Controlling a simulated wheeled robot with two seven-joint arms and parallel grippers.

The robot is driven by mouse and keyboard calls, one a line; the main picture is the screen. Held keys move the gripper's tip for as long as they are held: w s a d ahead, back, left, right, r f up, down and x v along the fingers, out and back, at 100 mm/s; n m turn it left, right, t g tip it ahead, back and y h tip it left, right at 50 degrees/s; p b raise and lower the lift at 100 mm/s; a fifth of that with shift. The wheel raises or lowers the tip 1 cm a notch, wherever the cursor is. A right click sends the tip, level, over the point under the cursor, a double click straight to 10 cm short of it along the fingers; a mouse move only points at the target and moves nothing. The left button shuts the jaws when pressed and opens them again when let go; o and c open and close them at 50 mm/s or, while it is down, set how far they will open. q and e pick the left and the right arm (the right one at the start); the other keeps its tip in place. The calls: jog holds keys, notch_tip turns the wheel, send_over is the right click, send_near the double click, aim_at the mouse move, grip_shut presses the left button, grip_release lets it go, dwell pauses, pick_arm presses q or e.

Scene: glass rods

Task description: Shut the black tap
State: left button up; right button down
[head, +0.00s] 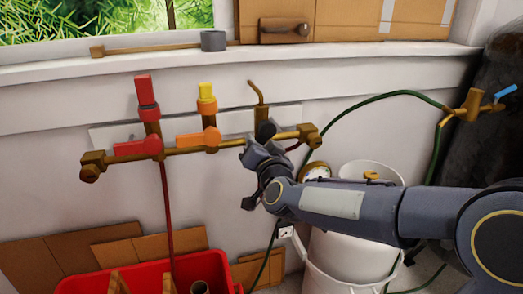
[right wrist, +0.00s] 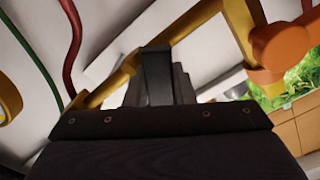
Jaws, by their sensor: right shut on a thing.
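The black tap (head: 266,129) is on the brass pipe (head: 230,145) on the wall, below a thin bent brass spout. Its dark handle shows just above my right gripper (head: 259,145), which hides the lower part. My right gripper is shut on this handle. In the right wrist view a black block (right wrist: 157,73) stands between the dark fingers, in front of the brass pipe. The exact angle of the handle is hard to tell. My left gripper is not in view.
Red taps (head: 146,92), an orange tap (head: 198,137) and a yellow-topped one (head: 206,92) sit left along the pipe. A green hose (head: 375,96) runs right to a blue-handled tap (head: 505,92). A red crate (head: 75,285) and white bucket (head: 355,255) stand below.

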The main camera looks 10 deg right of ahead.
jog(key=m, duration=0.2)
jog(key=a+r+m+b, duration=0.1)
jog(key=shift+m, duration=0.4)
jog(key=m, duration=0.2)
jog(key=shift+a+r+m+b, duration=0.25)
jog(key=shift+r+m+b, duration=0.05)
jog(key=shift+r+m, duration=0.1)
jog(key=shift+a+r+m+b, duration=0.1)
jog(key=shift+r+m+b, duration=0.25)
jog(key=shift+m, duration=0.8)
jog(key=shift+a+r+m+b, duration=0.1)
jog(key=shift+r+m, duration=0.45)
jog(key=shift+m, duration=0.6)
jog(key=c, duration=1.2)
grip_release()
jog(key=shift+r, duration=0.1)
